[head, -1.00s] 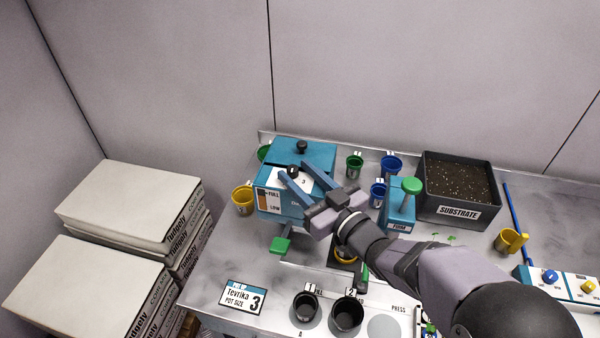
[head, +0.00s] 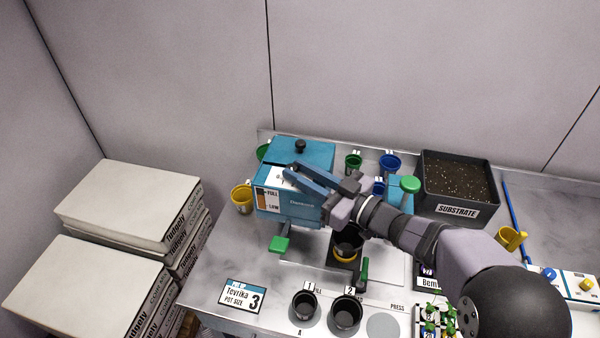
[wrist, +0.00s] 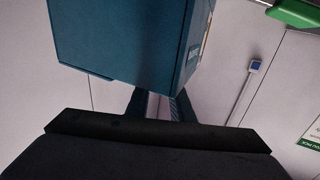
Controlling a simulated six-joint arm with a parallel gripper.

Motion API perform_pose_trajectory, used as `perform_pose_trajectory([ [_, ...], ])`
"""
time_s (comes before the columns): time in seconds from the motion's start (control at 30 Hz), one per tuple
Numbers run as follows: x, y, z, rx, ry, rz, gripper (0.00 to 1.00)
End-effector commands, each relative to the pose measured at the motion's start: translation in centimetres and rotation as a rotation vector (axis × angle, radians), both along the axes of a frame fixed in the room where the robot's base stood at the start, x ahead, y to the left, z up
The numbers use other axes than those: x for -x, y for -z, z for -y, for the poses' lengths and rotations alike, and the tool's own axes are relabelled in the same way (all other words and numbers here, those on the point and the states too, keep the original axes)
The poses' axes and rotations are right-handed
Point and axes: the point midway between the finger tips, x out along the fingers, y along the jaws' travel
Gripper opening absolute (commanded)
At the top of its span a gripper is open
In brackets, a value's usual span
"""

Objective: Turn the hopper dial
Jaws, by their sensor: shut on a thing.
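The blue hopper (head: 300,206) stands at the back left of the bench, with a FULL/LOW gauge on its front left. A sliver of the dial's white face (head: 283,178) shows on its sloped front. The dial's knob is hidden behind the fingertips. My gripper (head: 291,172) is shut on the dial, its blue fingers reaching in from the right. In the wrist view the hopper's blue body (wrist: 120,40) fills the upper middle, and the finger ends pass out of sight behind it.
A black knob (head: 300,146) stands on the hopper's top. A green lever (head: 280,243) sticks out below its front. A yellow cup (head: 241,196) is close on the left. A green-topped press (head: 410,184) and the substrate box (head: 430,204) stand right of my gripper.

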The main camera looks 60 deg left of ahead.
Motion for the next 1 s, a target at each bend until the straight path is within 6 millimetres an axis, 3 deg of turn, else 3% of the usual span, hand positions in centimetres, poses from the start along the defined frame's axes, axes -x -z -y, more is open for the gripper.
perform_pose_trajectory([
  [0.23,-0.33,-0.35,-0.17,-0.006,-0.116,-0.001,0.0],
  [0.6,-0.35,-0.35,-0.13,-0.004,-0.132,0.0,0.0],
  [0.63,-0.35,-0.35,-0.13,-0.004,-0.132,0.001,0.23],
  [0.7,-0.35,-0.33,-0.13,-0.004,-0.132,0.0,0.39],
  [1.0,-0.34,-0.14,-0.1,-0.001,-0.132,0.001,0.39],
])
